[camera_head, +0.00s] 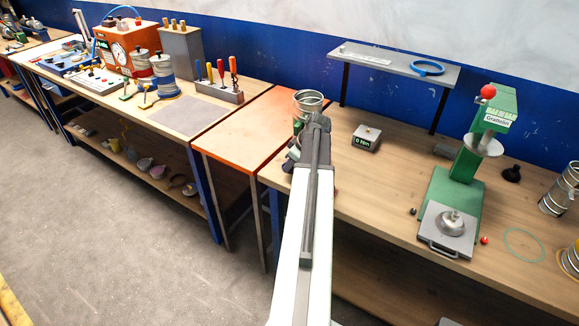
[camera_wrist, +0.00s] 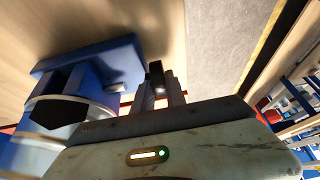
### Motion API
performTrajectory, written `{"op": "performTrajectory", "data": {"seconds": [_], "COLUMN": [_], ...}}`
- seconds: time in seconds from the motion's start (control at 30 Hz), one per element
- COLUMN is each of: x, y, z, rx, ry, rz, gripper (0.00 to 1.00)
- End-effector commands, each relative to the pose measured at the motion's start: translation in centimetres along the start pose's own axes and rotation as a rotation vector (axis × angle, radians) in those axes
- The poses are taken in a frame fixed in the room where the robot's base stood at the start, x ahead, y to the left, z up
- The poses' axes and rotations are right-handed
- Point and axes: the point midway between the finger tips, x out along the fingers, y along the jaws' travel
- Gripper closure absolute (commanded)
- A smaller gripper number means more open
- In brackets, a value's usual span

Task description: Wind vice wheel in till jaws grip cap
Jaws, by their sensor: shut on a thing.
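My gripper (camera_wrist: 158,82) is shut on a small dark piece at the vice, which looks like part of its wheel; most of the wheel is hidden. In the wrist view the blue vice (camera_wrist: 88,68) fills the left side, close beside my gripper. A shiny banded metal cylinder (camera_wrist: 65,108) sits against the vice. In the head view a ribbed metal duct piece (camera_head: 308,98) stands just beyond my arm's end, which hides the vice and gripper fingers. I cannot tell the cap from the duct or whether the jaws touch it.
An orange-topped table (camera_head: 245,130) adjoins on the left. A display box (camera_head: 366,138) stands behind on the wooden bench, with a raised grey shelf (camera_head: 395,62) further back. A green press (camera_head: 465,175) stands at the right. The floor (camera_head: 150,260) is clear at front left.

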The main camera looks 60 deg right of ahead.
Motion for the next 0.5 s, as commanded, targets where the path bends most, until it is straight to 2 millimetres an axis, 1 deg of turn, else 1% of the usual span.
{"op": "performTrajectory", "data": {"seconds": [0.1,0.5], "x": [0.39,0.70], "y": [-0.08,-0.11], "z": [0.51,1.06], "rx": [0.002,0.002], "ry": [0.066,0.385], "rz": [0.002,0.001], "gripper": [1.00,1.00]}}
